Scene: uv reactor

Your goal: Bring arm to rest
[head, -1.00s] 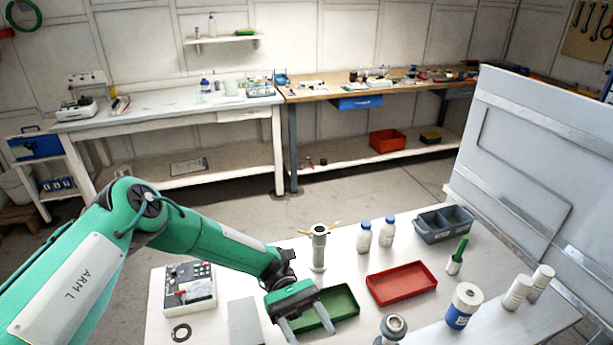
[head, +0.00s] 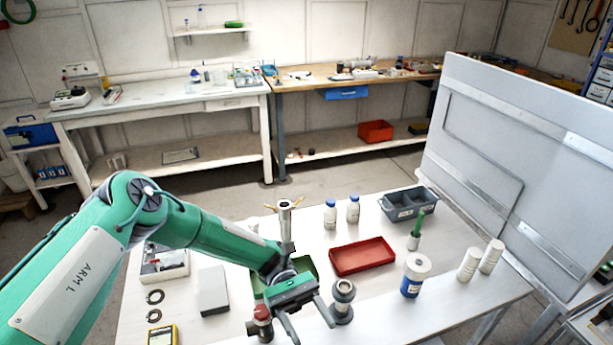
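My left arm, green and marked ARM L, reaches in from the left over the white table (head: 380,290). Its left gripper (head: 311,331) hangs over the near part of the table with its two fingers apart and nothing seen between them. The gripper partly hides a green tray (head: 257,283) behind it. A grey-metal fitting (head: 343,301) stands close to the right of the fingers; I cannot tell if they touch. A fitting with a dark red top (head: 262,322) stands just left of the fingers. My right gripper is not in view.
A metal column (head: 285,225) stands behind the gripper. A red tray (head: 362,257), white bottles (head: 330,214), a grey divided bin (head: 408,205) and a blue-labelled jar (head: 415,275) stand to the right. A grey panel (head: 520,170) rises at the table's right. A yellow meter (head: 162,335) lies front left.

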